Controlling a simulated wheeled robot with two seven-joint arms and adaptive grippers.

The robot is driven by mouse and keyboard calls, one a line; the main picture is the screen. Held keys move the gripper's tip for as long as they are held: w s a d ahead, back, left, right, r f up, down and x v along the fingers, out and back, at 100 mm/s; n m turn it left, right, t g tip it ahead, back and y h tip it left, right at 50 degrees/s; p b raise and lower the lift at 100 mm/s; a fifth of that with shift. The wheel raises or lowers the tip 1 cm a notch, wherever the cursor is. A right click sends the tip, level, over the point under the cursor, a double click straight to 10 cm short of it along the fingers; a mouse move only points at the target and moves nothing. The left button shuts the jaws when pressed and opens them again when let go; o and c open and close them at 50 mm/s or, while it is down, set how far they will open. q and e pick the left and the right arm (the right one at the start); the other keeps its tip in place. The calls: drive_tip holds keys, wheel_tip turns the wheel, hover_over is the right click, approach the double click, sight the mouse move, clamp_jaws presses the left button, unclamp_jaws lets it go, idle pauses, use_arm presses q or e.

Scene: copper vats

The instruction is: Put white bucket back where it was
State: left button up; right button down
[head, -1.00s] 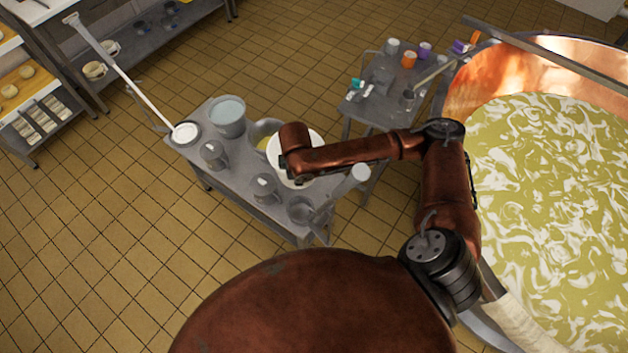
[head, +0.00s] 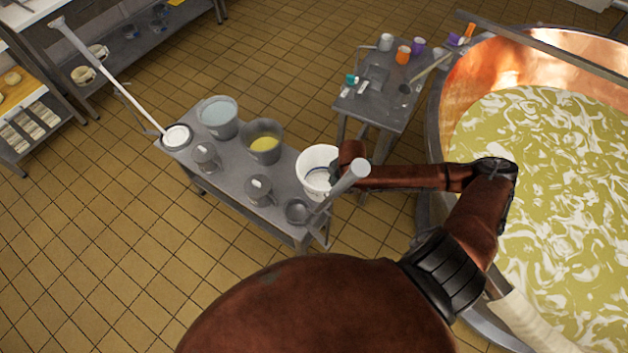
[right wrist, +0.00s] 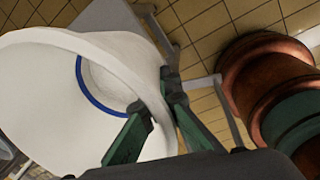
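The white bucket (head: 312,163) is at the right end of the grey table (head: 228,182) in the head view, its open top facing up. I cannot tell whether its base touches the table. In the right wrist view the bucket (right wrist: 45,95) fills the left side, with a blue curved line inside. My right gripper (right wrist: 156,95) has one finger inside the bucket and one outside, shut on the rim. In the head view my right arm hides these fingers. My left gripper is in neither view.
A grey bucket of pale liquid (head: 218,117), a bucket with yellow contents (head: 263,141) and several grey jugs stand on the same table. A side table (head: 372,110) holds small coloured containers. The copper vat (head: 462,105) is at the right.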

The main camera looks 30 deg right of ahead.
sight(321, 176)
drive_tip(key=w+f, duration=0.1)
drive_tip(key=w, duration=0.1)
drive_tip(key=w+f+b, duration=0.1)
drive_tip(key=w, duration=0.1)
drive_tip(key=w+f, duration=0.1)
drive_tip(key=w, duration=0.1)
drive_tip(key=shift+w+d+f, duration=0.1)
drive_tip(key=shift+w+d, duration=0.2)
drive_tip(key=w+f, duration=0.1)
drive_tip(key=w+f+b, duration=0.1)
drive_tip(key=w+f, duration=0.1)
drive_tip(key=w+f+b, duration=0.1)
drive_tip(key=f, duration=0.1)
drive_tip(key=shift+w+d+f, duration=0.15)
drive_tip(key=shift+w+d, duration=0.2)
drive_tip(key=shift+w+f+b, duration=0.3)
drive_tip(key=shift+f+b, duration=0.05)
drive_tip(key=shift+f, duration=0.05)
drive_tip(key=shift+f+b, duration=0.3)
drive_tip(key=shift+f, duration=1.1)
drive_tip(key=shift+f, duration=0.15)
drive_tip(key=c, duration=2.2)
unclamp_jaws()
drive_tip(key=shift+s, duration=0.1)
drive_tip(key=shift+o, duration=0.2)
